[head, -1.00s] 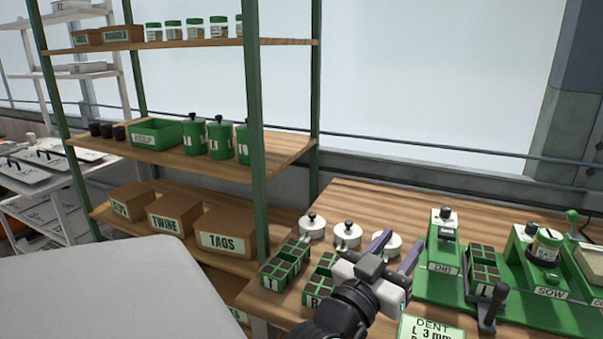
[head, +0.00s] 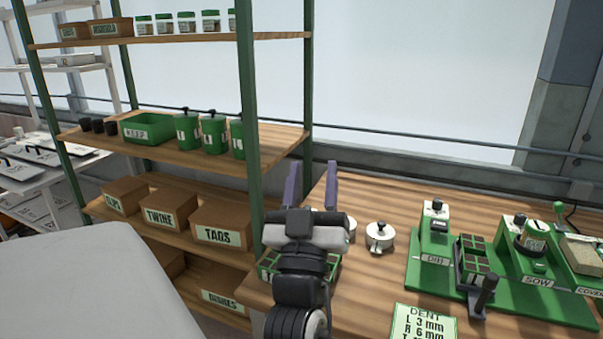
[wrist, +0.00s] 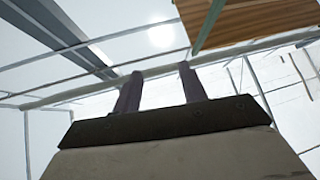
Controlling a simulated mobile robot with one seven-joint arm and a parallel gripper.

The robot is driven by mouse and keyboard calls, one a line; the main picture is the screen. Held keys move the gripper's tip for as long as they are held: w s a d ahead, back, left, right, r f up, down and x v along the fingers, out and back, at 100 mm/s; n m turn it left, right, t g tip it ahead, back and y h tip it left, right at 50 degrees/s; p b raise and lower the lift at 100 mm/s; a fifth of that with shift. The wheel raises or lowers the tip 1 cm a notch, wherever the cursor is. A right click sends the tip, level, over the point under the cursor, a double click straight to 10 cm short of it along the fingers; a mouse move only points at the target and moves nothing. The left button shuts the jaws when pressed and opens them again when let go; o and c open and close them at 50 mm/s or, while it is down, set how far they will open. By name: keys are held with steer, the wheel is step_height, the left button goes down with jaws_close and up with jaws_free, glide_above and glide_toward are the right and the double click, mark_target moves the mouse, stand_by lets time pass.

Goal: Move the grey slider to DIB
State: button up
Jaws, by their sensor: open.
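The slider (head: 472,262) is a dark seed tray carriage with a black upright handle (head: 486,291). It sits on the green machine base (head: 420,283), between the DIB station (head: 435,240) on its left and the SOW station (head: 530,260) on its right. My gripper (head: 311,184) is open and empty, with its purple fingers pointing up. It is well left of the slider, over the table's left end. In the wrist view, the fingers (wrist: 158,88) stand apart with nothing between them.
White round pots (head: 379,237) stand left of DIB; my arm partly hides others and the seed trays. A green-post shelf (head: 247,130) with boxes and canisters rises left of my gripper. Bare wood lies behind the machine.

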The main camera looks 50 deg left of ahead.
steer(key=shift+s+a+r+y, duration=0.1)
steer(key=shift+s+r+y, duration=0.2)
steer(key=shift+s+y, duration=0.1)
steer(key=shift+w, duration=0.1)
